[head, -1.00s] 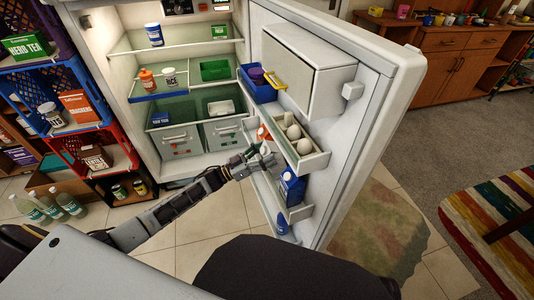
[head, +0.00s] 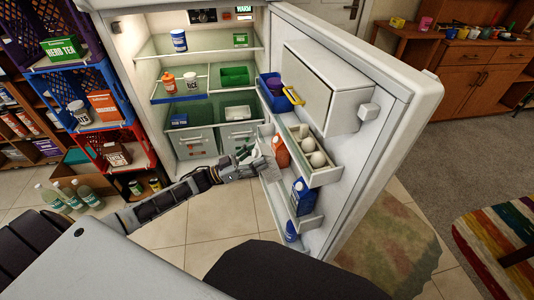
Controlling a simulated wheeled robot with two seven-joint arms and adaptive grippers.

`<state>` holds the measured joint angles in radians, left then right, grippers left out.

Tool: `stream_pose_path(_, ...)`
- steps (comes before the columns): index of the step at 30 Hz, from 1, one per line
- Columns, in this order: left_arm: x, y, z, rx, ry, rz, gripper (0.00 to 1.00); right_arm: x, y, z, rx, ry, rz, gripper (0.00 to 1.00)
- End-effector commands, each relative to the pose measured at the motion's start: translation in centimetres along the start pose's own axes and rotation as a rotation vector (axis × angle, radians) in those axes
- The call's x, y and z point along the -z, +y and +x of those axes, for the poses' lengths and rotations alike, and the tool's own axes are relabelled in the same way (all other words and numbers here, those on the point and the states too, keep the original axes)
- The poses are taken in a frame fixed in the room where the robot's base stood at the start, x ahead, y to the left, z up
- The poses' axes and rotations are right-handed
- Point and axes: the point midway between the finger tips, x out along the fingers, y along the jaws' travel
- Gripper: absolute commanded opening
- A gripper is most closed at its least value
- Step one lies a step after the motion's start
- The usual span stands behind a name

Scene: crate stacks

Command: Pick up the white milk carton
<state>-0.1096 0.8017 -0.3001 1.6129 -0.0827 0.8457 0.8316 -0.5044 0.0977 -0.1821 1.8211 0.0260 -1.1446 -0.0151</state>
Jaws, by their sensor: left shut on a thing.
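The white milk carton (head: 264,141), white with some green by the fingers, is partly hidden by my left gripper (head: 250,159). The gripper is shut on it, just left of the open fridge door's shelves. The carton's lower part is hard to make out. My left arm reaches in from the lower left. My right gripper is not in view.
The open fridge door (head: 375,130) stands to the right. Its shelves hold an orange bottle (head: 281,152), eggs (head: 310,150) and a blue carton (head: 301,197). Fridge shelves (head: 190,93) lie behind the gripper. Stacked crates (head: 93,85) and bottles (head: 68,197) are at left.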

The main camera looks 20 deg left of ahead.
Motion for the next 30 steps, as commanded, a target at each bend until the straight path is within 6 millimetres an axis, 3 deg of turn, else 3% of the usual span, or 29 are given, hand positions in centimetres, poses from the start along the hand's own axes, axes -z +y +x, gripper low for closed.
stream_pose_path(21, 3.1, 0.0, -9.3, -0.001, 0.001, 0.001, 0.0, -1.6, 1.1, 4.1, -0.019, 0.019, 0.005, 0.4)
stream_pose_path(30, 4.2, 0.0, -10.3, -0.003, -0.092, 0.001, 0.0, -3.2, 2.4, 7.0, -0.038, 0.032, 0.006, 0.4)
